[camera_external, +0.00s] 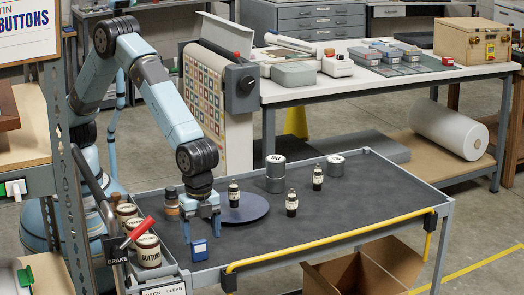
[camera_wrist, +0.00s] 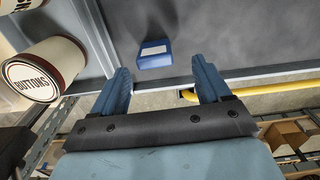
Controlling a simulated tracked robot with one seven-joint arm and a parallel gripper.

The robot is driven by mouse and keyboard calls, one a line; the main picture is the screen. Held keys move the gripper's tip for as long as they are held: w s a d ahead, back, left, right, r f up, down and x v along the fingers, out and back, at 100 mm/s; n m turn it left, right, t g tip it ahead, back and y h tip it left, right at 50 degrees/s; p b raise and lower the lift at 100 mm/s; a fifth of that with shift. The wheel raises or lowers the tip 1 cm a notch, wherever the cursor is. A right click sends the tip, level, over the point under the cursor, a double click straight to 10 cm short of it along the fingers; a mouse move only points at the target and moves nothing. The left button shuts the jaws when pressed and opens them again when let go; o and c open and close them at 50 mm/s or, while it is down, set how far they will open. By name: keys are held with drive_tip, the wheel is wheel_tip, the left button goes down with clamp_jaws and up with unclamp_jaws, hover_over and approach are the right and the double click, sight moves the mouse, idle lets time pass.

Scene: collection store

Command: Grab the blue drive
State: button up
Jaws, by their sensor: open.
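The blue drive (camera_external: 199,250) is a small blue block with a pale label, near the front left edge of the dark table top (camera_external: 330,222). It also shows in the wrist view (camera_wrist: 154,54), beyond the fingertips and between their lines, a little left of centre. My gripper (camera_external: 201,231) points down just above the drive in the external view. In the wrist view my gripper's two blue fingers (camera_wrist: 162,72) are spread apart with nothing between them. The fingers do not appear to touch the drive.
Button tins (camera_external: 149,250) stand left of the drive; one tin (camera_wrist: 42,68) is close to the left finger in the wrist view. A yellow rail (camera_external: 330,240) runs along the front edge. Small dark bottles (camera_external: 291,203) and grey tins stand farther back. The right of the table is clear.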

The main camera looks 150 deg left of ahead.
sight(199, 241)
drive_tip(key=shift+s+d+f, duration=0.15)
drive_tip(key=shift+f, duration=1.2)
drive_tip(key=shift+s+d+f, duration=0.1)
drive_tip(key=shift+d+f, duration=0.05)
drive_tip(key=shift+f, duration=1.2)
drive_tip(key=shift+c, duration=0.2)
drive_tip(key=c, duration=1.1)
